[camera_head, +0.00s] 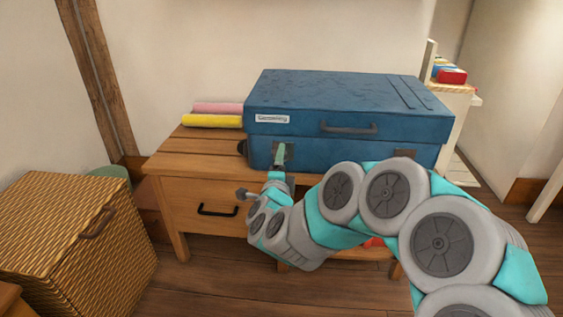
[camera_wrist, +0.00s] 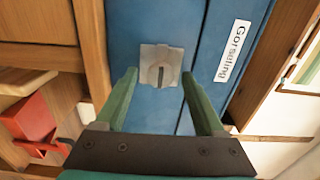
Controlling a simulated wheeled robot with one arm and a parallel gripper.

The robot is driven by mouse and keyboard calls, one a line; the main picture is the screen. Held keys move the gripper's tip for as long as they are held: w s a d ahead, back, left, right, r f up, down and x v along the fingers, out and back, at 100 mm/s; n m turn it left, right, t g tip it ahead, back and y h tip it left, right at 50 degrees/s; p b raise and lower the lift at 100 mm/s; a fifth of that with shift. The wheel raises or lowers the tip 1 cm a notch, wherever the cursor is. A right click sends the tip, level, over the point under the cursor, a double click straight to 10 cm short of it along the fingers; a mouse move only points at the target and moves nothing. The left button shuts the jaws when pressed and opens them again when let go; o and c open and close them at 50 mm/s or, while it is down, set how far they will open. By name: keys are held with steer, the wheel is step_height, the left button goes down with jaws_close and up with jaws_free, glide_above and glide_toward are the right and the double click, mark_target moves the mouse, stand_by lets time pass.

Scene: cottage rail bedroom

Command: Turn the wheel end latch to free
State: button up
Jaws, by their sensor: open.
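A blue case (camera_head: 345,98) with a white label lies on a wooden table. A dark round wheel (camera_head: 242,147) shows at its left end. The latch near that end is a square grey plate (camera_wrist: 148,52) with a narrow upright turn-piece (camera_wrist: 161,74) at its middle. In the wrist view, the turn-piece lies roughly parallel to the lid seam. My gripper (camera_wrist: 159,76) is open, its two green fingertips on either side of the latch; contact cannot be told. In the head view, my gripper (camera_head: 280,153) partly covers this latch. A second, dark latch (camera_head: 404,153) is at the right.
The wooden table (camera_head: 170,160) has a drawer with a black handle. Pink and yellow rolls (camera_head: 212,120) lie behind the case at the left. A wicker basket (camera_head: 75,240) stands at the left. A pale shelf (camera_head: 455,125) stands at the right.

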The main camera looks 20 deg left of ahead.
steer(key=shift+s, duration=0.1)
steer(key=v, duration=0.7)
steer(key=shift+s, duration=0.3)
steer(key=shift+w+r, duration=0.1)
steer(key=s+d+n+g+h+p, duration=0.2)
steer(key=s+d+n+g, duration=0.5)
steer(key=s+d, duration=1)
steer(key=s+d+n+g+h+p, duration=0.2)
steer(key=s+d+n+g+p, duration=0.3)
steer(key=s+d, duration=1.3)
steer(key=d+n+g, duration=0.1)
steer(key=n+g, duration=0.2)
steer(key=g, duration=0.4)
steer(key=shift+d+r, duration=0.4)
